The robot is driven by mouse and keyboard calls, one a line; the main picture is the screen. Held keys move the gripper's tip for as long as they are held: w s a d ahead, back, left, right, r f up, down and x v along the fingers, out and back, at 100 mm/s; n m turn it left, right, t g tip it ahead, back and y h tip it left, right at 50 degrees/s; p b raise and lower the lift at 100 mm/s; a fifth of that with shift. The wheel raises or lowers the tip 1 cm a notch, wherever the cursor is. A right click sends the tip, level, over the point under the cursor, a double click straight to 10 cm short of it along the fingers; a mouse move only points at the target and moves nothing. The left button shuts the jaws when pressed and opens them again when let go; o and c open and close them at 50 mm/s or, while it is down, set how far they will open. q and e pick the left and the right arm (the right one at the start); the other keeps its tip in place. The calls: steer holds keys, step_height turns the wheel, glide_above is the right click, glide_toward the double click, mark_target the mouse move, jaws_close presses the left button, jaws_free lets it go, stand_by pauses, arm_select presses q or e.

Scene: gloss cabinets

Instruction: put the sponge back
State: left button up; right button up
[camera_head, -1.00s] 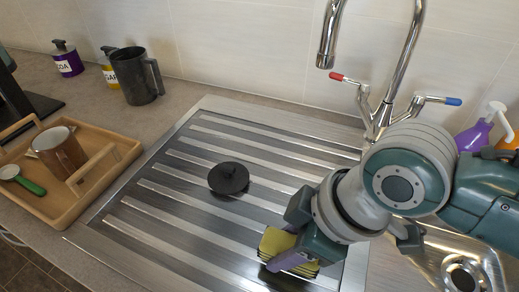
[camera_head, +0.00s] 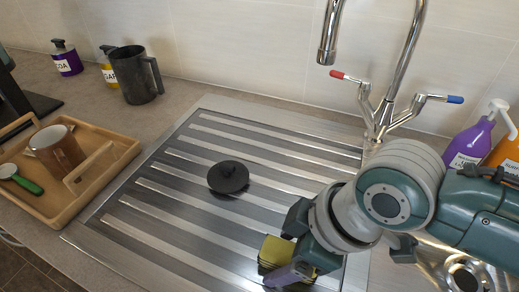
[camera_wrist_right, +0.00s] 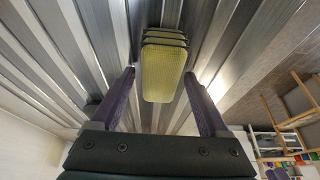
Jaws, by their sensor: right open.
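The yellow sponge (camera_head: 275,250) is at the near right part of the ribbed steel drainer, with dark bands along its edge. In the right wrist view the sponge (camera_wrist_right: 163,75) shows its yellow face, with several dark-edged layers at its far end. My right gripper (camera_wrist_right: 160,80) is open, with one purple finger on each side of the sponge and a visible gap at each side. In the head view the right gripper (camera_head: 287,270) partly covers the sponge, so its underside is hidden. My left gripper is not in view.
A black round lid (camera_head: 228,177) sits mid-drainer (camera_head: 190,205). The tap (camera_head: 385,110) stands behind, with purple (camera_head: 470,140) and orange (camera_head: 505,155) bottles to its right. A wooden tray (camera_head: 65,215) with a mug (camera_head: 57,150) is at left. A dark jug (camera_head: 135,75) stands behind the drainer's left side.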

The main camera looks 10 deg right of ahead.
steer(key=shift+r, duration=0.35)
steer(key=s+d+r+m+t+p, duration=0.1)
steer(key=s+r+p, duration=0.15)
steer(key=r, duration=0.35)
steer(key=s+d+r+m+p, duration=0.1)
steer(key=s+r+m, duration=0.1)
steer(key=s+r, duration=0.3)
steer(key=s+d+r+m+h, duration=0.1)
steer(key=s+d+m+h, duration=0.2)
steer(key=s+d+m, duration=0.2)
steer(key=d+m, duration=0.1)
steer(key=d, duration=0.2)
steer(key=shift+s+r, duration=0.15)
steer(key=shift+r, duration=0.2)
steer(key=shift+d, duration=0.1)
